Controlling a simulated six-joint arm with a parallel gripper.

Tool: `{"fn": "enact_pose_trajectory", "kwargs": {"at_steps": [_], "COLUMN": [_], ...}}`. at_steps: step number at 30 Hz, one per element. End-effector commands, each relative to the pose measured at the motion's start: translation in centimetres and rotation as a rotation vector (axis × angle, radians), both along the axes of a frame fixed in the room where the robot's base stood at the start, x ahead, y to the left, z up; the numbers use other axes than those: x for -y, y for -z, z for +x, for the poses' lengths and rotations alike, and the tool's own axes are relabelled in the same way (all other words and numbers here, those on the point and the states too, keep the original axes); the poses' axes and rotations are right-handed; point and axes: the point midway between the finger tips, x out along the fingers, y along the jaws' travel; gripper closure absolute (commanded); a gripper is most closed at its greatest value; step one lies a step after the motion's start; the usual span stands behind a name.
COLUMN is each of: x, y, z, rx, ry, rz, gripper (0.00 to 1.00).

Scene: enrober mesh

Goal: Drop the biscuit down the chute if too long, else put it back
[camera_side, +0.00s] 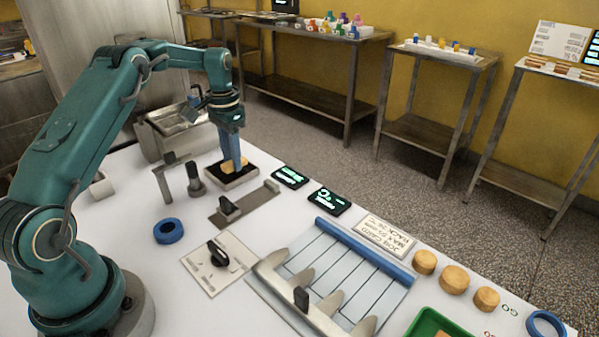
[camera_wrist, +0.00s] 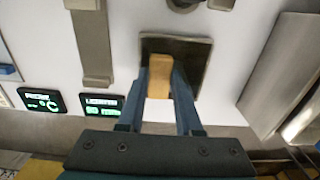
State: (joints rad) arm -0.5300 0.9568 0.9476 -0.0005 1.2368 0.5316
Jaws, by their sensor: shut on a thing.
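My gripper (camera_side: 232,163) is shut on a tan, oblong biscuit (camera_wrist: 159,78). In the side view the fingers point down and hold it at a dark square pad in a shallow, light-rimmed tray (camera_side: 213,184). In the wrist view the biscuit lies between the blue fingers over the same dark pad (camera_wrist: 197,52). I cannot tell whether it touches the pad. A metal gauge-like plate (camera_side: 258,200) with a black knob and an end block lies in front of the tray. No part is clearly marked as a chute.
Two lit displays (camera_side: 290,177) stand right of the tray. A metal post (camera_side: 194,178) and bracket are close on its left, with a metal bin (camera_side: 160,145) behind. A laned rack (camera_side: 350,275), round biscuits (camera_side: 454,279), green tray (camera_side: 428,322) and blue ring (camera_side: 168,231) lie nearer.

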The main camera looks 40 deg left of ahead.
Motion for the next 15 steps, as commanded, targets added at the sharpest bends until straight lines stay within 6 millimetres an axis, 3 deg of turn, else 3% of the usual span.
{"fn": "enact_pose_trajectory", "kwargs": {"at_steps": [6,15], "x": [0.0,0.0], "y": [1.4,1.5], "z": [0.0,0.0], "rx": [0.000,0.000], "ry": [0.000,0.000], "rz": [0.000,0.000], "gripper": [0.97,0.97]}}
